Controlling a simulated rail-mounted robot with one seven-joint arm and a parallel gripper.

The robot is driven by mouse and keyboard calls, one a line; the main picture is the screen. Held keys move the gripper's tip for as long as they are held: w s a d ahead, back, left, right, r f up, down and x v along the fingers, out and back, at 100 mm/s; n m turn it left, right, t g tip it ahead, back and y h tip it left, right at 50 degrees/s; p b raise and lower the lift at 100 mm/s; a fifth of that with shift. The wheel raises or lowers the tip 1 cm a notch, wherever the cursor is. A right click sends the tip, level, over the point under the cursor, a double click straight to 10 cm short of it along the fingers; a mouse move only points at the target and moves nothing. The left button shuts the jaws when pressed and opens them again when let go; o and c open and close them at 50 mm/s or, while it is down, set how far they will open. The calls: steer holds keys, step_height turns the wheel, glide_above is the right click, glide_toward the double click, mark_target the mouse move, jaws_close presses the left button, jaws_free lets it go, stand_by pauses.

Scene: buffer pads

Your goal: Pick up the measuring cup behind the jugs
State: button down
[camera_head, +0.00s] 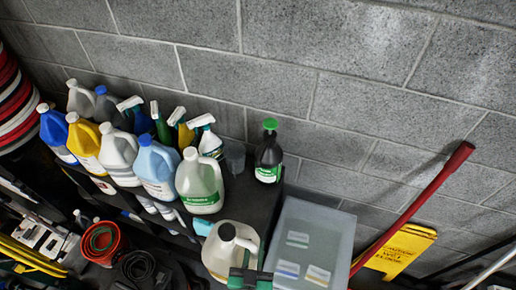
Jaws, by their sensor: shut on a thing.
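A small translucent grey cup (235,157), which looks like the measuring cup, stands near the back of the dark shelf (246,196), close to the block wall. It is behind and right of the front white jug with a green label (200,182). The front row of jugs also holds a light blue jug (155,168), a white jug (118,153), a yellow-labelled jug (86,146) and a blue jug (56,135). I cannot make out my gripper in this view, nor anything held in it.
A dark bottle with a green cap (269,155) stands right of the cup. Spray bottles (208,140) stand to its left. A cream jug with a black cap (230,248) and a translucent bin (312,240) are in front. A red pole (420,205) leans at right.

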steer(key=shift+s+d+r+n+y, duration=0.6)
steer(key=shift+s+d+r+y, duration=0.15)
steer(key=shift+d+y, duration=0.2)
